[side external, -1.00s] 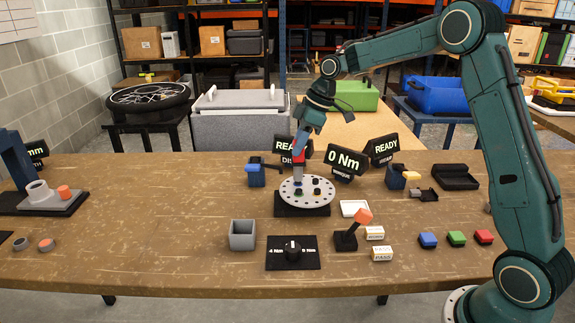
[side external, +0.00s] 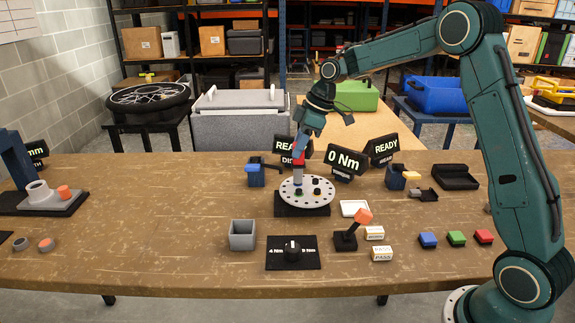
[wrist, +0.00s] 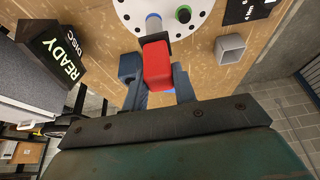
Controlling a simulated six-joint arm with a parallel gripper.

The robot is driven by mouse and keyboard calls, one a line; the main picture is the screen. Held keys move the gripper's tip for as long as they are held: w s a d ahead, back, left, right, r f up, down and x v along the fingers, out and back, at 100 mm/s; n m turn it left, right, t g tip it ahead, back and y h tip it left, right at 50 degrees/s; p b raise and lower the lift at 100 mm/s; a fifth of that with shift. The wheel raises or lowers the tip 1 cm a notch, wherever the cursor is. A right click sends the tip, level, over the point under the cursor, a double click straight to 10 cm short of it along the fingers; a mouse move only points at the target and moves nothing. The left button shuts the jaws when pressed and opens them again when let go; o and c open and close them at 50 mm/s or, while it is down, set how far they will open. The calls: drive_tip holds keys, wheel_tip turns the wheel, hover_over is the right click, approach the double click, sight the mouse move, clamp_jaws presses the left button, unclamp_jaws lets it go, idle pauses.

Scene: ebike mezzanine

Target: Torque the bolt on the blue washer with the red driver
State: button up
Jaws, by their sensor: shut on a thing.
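My gripper (side external: 300,153) is shut on the red driver (side external: 298,161), which points down over the round grey disc (side external: 322,199). In the wrist view the driver's red body (wrist: 157,66) sits between my gripper's fingers. Its grey shaft reaches toward the bolt at the blue washer (wrist: 153,16) near the disc's edge. Whether the tip is seated on that bolt cannot be told. A green-ringed bolt (wrist: 183,14) stands beside it. The torque display (side external: 345,162) behind the disc reads 0 Nm.
A dial plate (side external: 293,258) marked 4 Nm and 8 Nm, a grey bin (side external: 242,235) and an orange-topped lever (side external: 361,218) stand in front. A blue holder (side external: 255,176) is left of the disc, another (side external: 396,178) right. READY signs stand behind. The left-centre table is clear.

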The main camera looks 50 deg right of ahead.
idle(0.4)
drive_tip(key=shift+r, duration=2.5)
